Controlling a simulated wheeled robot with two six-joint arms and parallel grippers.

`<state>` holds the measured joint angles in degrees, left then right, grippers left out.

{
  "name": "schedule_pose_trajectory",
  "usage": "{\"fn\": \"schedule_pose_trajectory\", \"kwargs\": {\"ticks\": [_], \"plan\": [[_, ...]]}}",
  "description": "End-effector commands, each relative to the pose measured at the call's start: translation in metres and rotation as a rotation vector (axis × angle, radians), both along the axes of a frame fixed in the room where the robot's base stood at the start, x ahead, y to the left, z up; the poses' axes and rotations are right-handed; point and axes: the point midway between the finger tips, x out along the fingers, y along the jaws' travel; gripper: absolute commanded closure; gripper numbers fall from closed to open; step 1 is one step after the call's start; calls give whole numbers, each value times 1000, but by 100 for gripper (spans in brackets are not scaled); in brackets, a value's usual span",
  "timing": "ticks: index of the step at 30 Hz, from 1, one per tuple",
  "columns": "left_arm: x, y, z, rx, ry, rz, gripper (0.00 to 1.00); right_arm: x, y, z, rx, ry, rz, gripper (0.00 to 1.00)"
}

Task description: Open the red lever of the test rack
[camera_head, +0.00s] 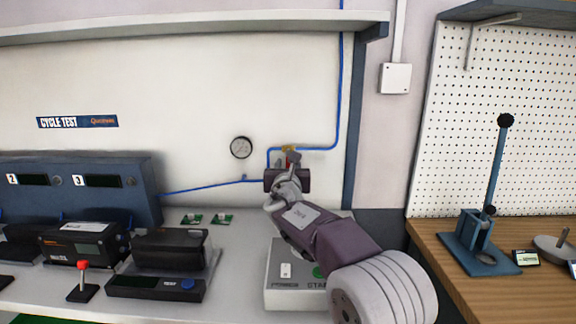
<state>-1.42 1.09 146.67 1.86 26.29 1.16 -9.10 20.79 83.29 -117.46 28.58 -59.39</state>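The red lever (284,162) is a small red piece below a yellow valve fitting (288,148) on the blue air line of the test rack. My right gripper (291,160) is in front of it, with its arm coming in from the lower right. The gripper and wrist hide most of the lever. I cannot tell whether the fingers touch the lever or whether they are open or shut. My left gripper is out of view.
A round gauge (241,147) is on the white back panel. A box with a green button (284,297) stands below my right arm. Black devices (170,250) and a red-knobbed joystick (82,267) stand on the left bench. A blue lever press (483,240) stands on the right wooden bench.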

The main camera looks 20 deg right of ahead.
Motion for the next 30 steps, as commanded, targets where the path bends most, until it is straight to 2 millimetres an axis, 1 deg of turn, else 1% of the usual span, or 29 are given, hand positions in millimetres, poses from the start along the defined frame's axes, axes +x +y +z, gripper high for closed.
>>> {"fn": "schedule_pose_trajectory", "kwargs": {"ticks": [3, 4, 5, 6, 7, 8, 15, 20, 26, 30], "plan": [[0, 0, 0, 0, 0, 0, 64, 0, 0, 0, 0, 0, 0, 65], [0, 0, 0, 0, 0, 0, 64, 0, 0, 0, 0, 0, 0, 70], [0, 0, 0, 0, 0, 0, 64, 0, 0, 0, 0, 0, 0, 78], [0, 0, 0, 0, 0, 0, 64, 0, 0, 0, 0, 0, 0, 90], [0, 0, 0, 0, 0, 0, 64, 0, 0, 0, 0, 0, 0, 98], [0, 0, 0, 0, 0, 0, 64, 0, 0, 0, 0, 0, 0, 100], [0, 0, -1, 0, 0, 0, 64, 0, 0, -1, 7, -2, 0, 100], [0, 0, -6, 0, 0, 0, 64, 0, 2, -2, 49, -14, 0, 100], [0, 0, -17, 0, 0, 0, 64, 1, 6, -3, 170, -50, 0, 100], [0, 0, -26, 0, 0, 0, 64, 2, 10, -3, 292, -85, 0, 100]]}}
